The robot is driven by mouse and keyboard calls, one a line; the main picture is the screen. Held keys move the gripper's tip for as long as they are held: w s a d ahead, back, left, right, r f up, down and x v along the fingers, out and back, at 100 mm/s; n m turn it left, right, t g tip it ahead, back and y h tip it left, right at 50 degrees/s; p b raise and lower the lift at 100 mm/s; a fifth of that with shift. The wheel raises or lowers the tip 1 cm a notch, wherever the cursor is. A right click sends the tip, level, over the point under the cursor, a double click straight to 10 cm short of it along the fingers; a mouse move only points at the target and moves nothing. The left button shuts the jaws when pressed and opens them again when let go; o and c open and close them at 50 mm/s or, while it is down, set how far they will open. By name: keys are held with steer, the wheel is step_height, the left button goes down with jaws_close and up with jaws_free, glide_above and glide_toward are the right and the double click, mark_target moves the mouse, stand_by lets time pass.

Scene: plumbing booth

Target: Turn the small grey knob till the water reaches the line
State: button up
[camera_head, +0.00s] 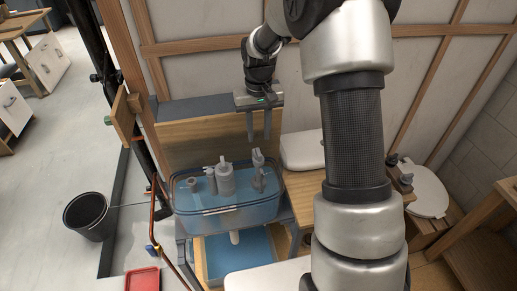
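A clear blue-tinted tank (232,219) stands below my gripper, with water and grey fittings in it. A tall grey cylinder (225,180) stands in its middle. A slimmer grey fitting (258,172) stands at its right, and a short grey piece (192,184) at its left. I cannot tell for sure which small part on these is the knob. The fill line cannot be made out. My gripper (259,138) points down above the back right of the tank, just above the slim fitting in the picture. Its two fingers are apart with nothing between them.
A wooden board (205,137) stands behind the tank. A white lidded box (302,150) is to the right, and a white toilet seat (428,191) farther right. A black bucket (88,215) and a red tray (142,281) are at the left. My arm hides much of the right side.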

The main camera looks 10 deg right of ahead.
mark_target(259, 152)
step_height(259, 152, down, 8)
steer(key=shift+r, duration=0.1)
jaws_close()
